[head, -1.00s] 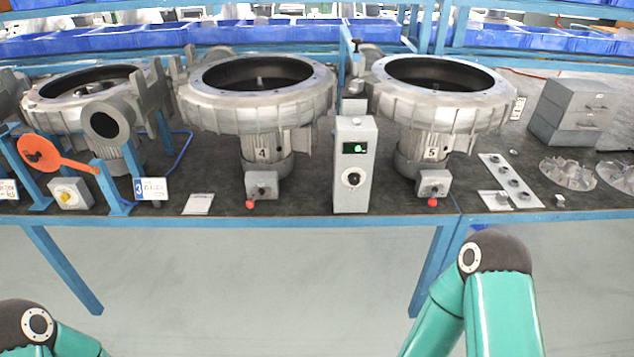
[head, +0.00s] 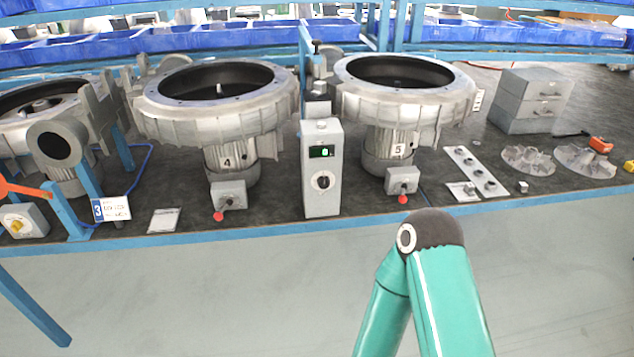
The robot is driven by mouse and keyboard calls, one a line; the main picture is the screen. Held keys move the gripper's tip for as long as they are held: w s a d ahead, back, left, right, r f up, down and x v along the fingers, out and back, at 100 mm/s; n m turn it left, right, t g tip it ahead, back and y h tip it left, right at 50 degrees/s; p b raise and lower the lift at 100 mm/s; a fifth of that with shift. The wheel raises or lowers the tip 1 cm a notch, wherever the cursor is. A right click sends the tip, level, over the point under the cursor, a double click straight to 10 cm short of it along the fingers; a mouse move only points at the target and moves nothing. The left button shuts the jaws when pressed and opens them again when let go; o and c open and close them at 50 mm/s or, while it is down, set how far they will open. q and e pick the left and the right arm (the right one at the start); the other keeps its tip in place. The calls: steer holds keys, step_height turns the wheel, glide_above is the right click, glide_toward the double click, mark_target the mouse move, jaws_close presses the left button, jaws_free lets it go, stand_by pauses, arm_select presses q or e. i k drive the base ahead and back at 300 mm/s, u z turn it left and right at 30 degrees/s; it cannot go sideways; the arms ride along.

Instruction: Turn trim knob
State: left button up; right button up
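A grey control box (head: 322,180) stands upright at the front of the bench, between blower 4 (head: 228,110) and blower 5 (head: 395,105). Its front carries a small green-lit display (head: 321,151) and, below that, a round black trim knob (head: 322,181) with a pale centre. The knob's pointer is too small to read. Only a teal link of my own arm shows, at the lower right, in front of the bench and apart from the box. Neither of my grippers is in view.
Red-tipped levers (head: 219,216) (head: 403,199) stick out in front of both blowers. A plate with several round fittings (head: 476,172), impellers (head: 527,159) and grey drawers (head: 530,100) are to the right. The floor before the bench (head: 200,300) is clear.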

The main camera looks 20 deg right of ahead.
mark_target(323, 181)
steer(key=i, duration=0.9)
steer(key=z, duration=0.05)
